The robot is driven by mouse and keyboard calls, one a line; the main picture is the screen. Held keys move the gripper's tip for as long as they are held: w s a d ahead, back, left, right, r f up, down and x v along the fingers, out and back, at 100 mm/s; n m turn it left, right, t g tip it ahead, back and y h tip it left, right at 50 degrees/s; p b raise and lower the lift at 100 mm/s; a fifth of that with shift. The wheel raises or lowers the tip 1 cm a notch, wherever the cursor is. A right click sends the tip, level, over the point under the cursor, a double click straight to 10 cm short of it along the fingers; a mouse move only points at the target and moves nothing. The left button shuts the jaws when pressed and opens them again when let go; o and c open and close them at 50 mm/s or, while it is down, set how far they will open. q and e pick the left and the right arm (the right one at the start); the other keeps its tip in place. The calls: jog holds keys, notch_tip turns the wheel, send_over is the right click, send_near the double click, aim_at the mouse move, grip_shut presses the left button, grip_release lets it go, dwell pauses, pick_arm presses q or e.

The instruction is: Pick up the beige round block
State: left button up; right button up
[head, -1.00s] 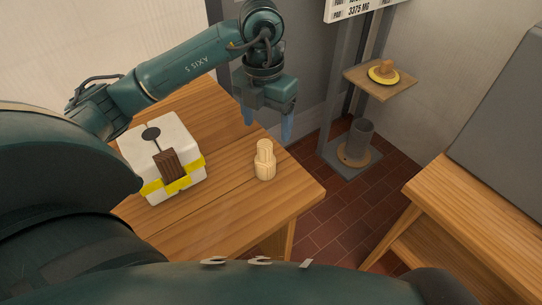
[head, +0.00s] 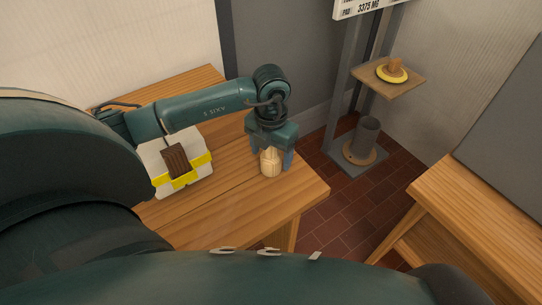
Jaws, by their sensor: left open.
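The beige round block (head: 270,163) stands upright on the wooden table near its right edge, with a faceted body and a narrower top. My left gripper (head: 272,160) is right over it, pointing down, with one blue-grey finger to the right of the block and the other largely hidden behind or beside it. The jaws are open. I cannot tell whether the fingers touch the block. My right gripper does not show.
A white box with yellow tape (head: 201,176) and a dark brown block (head: 175,160) sits left on the table (head: 235,215). A stand with a small shelf (head: 412,88) is at the back right. Another wooden table (head: 470,215) is at the right.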

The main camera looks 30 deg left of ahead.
pick_arm(q)
jog(key=shift+f, duration=0.2)
jog(key=c, duration=1.4)
